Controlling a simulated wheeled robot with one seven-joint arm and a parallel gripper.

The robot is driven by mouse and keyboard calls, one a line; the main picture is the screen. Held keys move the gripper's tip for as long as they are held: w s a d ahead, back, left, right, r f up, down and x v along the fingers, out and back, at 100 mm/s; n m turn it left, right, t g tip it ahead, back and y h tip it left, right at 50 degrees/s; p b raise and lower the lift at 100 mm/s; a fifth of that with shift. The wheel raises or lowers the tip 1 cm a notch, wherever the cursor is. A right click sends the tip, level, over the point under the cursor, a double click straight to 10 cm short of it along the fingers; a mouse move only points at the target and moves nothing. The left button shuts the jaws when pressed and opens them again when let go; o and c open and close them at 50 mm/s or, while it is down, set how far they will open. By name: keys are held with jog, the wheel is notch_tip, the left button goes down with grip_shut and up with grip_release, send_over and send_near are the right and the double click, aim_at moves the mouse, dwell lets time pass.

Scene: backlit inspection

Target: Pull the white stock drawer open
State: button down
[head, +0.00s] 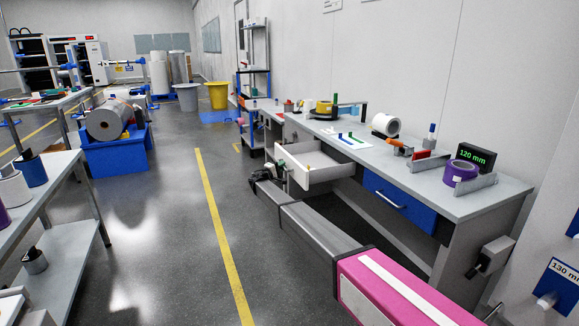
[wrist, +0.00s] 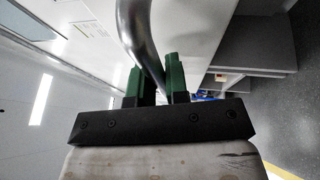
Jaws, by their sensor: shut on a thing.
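A blue drawer (head: 399,203) beside the white one is closed. The grey workbench (head: 490,203) carries tape rolls, a display and small parts. A blue bin with a large roll (head: 112,118) stands at left. The floor with a yellow line (head: 220,230) is clear.

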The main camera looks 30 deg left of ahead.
jog(key=shift+s+a, duration=0.3)
jog(key=shift+s, duration=0.05)
jog(key=c, duration=1.1)
grip_release()
jog(key=shift+c, duration=0.2)
jog(key=shift+s, duration=0.1)
jog(key=v, duration=1)
jog(key=shift+s+f, duration=0.2)
jog(key=shift+s, duration=0.05)
jog(key=shift+a, duration=0.1)
